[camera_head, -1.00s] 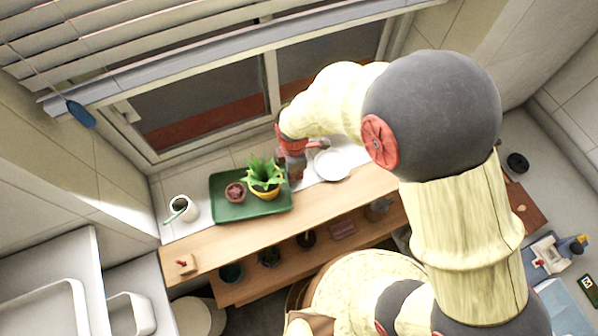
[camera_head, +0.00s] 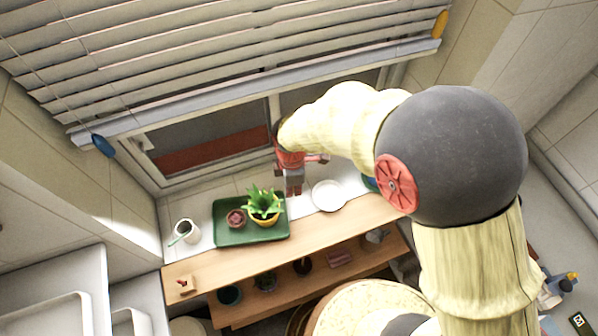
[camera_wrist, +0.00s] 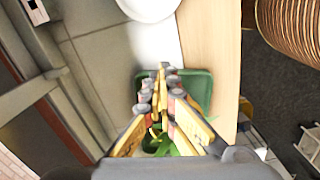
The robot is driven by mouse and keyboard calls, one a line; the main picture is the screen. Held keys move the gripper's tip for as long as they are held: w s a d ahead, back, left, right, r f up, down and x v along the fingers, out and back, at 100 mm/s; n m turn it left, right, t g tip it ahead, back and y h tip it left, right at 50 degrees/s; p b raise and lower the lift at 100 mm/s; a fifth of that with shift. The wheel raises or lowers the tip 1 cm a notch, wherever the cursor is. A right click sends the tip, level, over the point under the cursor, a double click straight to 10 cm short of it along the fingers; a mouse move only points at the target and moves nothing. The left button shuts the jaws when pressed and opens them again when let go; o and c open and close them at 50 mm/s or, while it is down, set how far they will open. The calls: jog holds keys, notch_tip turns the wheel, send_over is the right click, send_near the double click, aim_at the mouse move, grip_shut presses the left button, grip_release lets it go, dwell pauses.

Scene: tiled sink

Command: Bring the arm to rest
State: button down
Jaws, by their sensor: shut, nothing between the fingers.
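My arm reaches from the right side of the head view toward the window, with its large dark joint high in front. My gripper (camera_head: 294,188) points down at the end of the arm, just right of the potted plant (camera_head: 264,206) and left of the white plate (camera_head: 328,196). In the wrist view my gripper (camera_wrist: 166,72) shows its fingers together with nothing between them. The green tray (camera_wrist: 203,90) lies below and behind the fingers there, partly hidden by them. The gripper looks apart from the counter, though its exact height is hard to tell.
The green tray (camera_head: 225,236) holds the yellow-potted plant and a small reddish pot (camera_head: 236,218). A white mug (camera_head: 187,232) stands to its left. The wooden counter edge (camera_head: 215,268) runs in front, with a shelf of pots below. Window blinds (camera_head: 230,50) hang above.

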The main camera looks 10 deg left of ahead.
dwell(0.3)
jog(key=s+d+r+m+t+b, duration=0.1)
jog(key=s+d+m+t+b, duration=0.1)
jog(key=d+m+b, duration=0.5)
jog(key=s+d+r+m+t+b, duration=0.1)
jog(key=s+d+m+b, duration=0.3)
jog(key=d+m+b, duration=0.3)
jog(key=s+d+r+m+t+b, duration=0.1)
jog(key=s+d+m+b, duration=0.3)
jog(key=d+m+b, duration=0.4)
jog(key=d+t+b, duration=0.1)
jog(key=d+b, duration=0.2)
jog(key=d, duration=0.3)
jog(key=shift+d+r+t+b, duration=0.15)
jog(key=shift+r+t+b, duration=0.15)
jog(key=shift+b, duration=0.1)
